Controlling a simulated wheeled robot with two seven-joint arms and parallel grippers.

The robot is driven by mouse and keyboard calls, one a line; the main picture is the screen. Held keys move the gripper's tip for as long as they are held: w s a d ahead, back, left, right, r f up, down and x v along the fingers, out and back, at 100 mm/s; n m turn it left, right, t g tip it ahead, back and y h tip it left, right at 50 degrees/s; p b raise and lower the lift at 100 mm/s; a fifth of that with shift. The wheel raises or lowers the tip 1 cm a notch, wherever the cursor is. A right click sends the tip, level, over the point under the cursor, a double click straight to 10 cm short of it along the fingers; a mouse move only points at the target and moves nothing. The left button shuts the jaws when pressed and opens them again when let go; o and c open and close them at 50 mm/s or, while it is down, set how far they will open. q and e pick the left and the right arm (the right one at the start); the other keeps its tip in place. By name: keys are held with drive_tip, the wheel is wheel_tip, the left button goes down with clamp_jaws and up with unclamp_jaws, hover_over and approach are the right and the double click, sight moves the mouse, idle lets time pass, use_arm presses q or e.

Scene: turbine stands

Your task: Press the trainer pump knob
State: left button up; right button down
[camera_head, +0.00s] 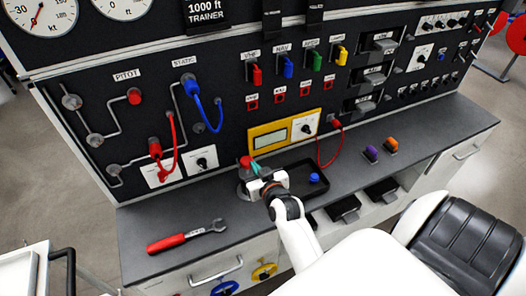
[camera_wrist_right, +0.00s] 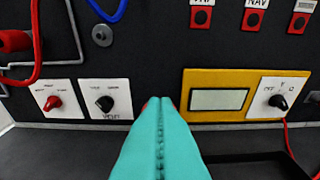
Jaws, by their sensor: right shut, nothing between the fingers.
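A red knob (camera_head: 245,161) tops a small grey body (camera_head: 243,174) on the bench, which looks like the trainer pump. My right gripper (camera_head: 257,168) is shut and empty, its teal fingertips close to the right of the red knob. I cannot tell whether they touch it. In the right wrist view the shut teal fingers (camera_wrist_right: 160,104) point at the panel, with slivers of red (camera_wrist_right: 151,101) showing behind their tips. The fingers hide most of that red thing. My left gripper is not in view.
A black tray (camera_head: 315,193) with a blue knob-like piece lies right of the gripper. A red-handled wrench (camera_head: 187,236) lies at the bench's left. The panel behind carries a yellow-framed display (camera_head: 268,140), dials, and red and blue hoses. The bench between wrench and pump is clear.

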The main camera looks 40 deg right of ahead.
drive_tip(key=v, duration=0.5)
drive_tip(key=shift+b, duration=0.4)
idle(0.4)
idle(0.6)
